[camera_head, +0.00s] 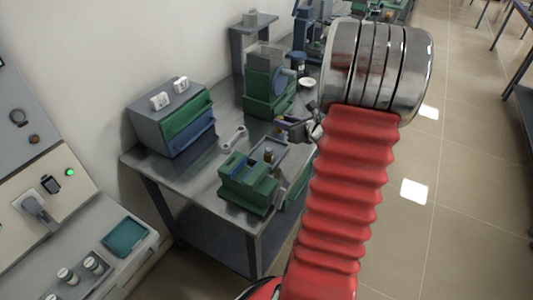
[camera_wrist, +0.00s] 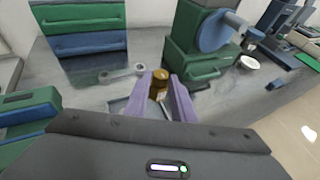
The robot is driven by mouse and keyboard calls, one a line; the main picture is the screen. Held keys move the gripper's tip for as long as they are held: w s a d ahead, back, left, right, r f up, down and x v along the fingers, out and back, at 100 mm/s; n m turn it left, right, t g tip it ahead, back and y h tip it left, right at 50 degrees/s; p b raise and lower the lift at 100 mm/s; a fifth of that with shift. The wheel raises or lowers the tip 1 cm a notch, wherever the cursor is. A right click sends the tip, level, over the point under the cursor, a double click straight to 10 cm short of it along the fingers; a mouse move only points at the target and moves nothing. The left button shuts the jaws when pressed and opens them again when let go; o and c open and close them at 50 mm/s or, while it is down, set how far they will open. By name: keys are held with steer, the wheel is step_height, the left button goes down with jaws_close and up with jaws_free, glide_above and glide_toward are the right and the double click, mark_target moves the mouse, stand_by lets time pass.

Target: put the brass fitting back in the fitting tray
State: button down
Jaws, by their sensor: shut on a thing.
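My gripper (camera_wrist: 160,88) shows in the wrist view as two purple fingers, shut on the brass fitting (camera_wrist: 159,76). The fitting's gold top shows between the fingertips; its lower part is partly hidden. In the head view my gripper (camera_head: 287,120) is above the bench, just behind the shallow grey fitting tray (camera_head: 283,158). A small brown upright piece (camera_head: 268,155) shows at the tray's left part; I cannot tell whether it stands in the tray. In the wrist view, the fingers and gripper body hide most of the tray.
A green vise-like block (camera_head: 247,187) stands in front of the tray. A wrench (camera_head: 233,137) lies to the left, near a cabinet with green and blue drawers (camera_head: 188,120). A green machine (camera_head: 266,85) stands behind. A white dish (camera_head: 308,83) is at its right.

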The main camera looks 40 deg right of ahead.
steer(key=shift+f, duration=2.9)
steer(key=shift+f, duration=0.1)
steer(key=shift+f, duration=2)
steer(key=c, duration=1.5)
jaws_free()
steer(key=shift+s+f, duration=0.1)
steer(key=v, duration=1.2)
